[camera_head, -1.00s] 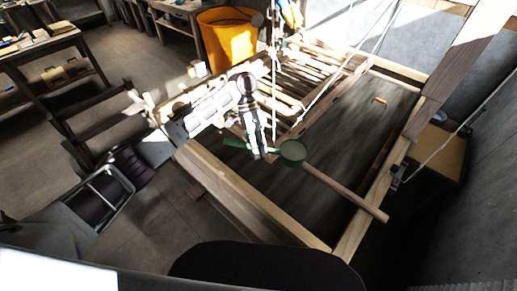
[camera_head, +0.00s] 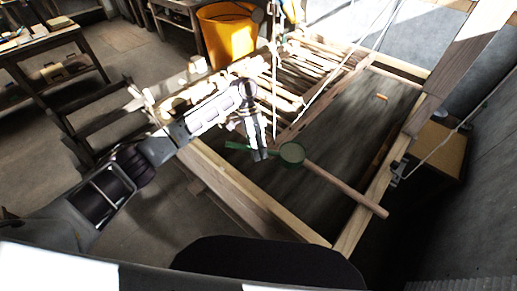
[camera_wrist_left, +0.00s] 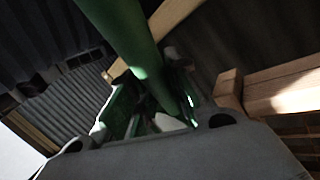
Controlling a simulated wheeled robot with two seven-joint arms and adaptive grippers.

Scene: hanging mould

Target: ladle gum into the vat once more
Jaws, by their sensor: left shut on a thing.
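The vat is a large wooden-framed trough (camera_head: 235,193) with a dark, streaked inside. My left gripper (camera_head: 258,153) is over its near left part, shut on the green ladle (camera_head: 291,154). The ladle's round green bowl is just right of the fingers, and a green part sticks out on their left. In the left wrist view, a thick green shaft (camera_wrist_left: 128,40) runs between the fingers. I cannot tell what is in the bowl or whether it touches the vat's contents. My right gripper is not in view.
A wooden rod (camera_head: 345,189) runs from beside the bowl to the vat's right rim. Wooden slats (camera_head: 300,75) and cords (camera_head: 275,85) are behind the gripper. A yellow bucket (camera_head: 228,38) stands beyond. A small orange piece (camera_head: 381,98) shows at the vat's far side.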

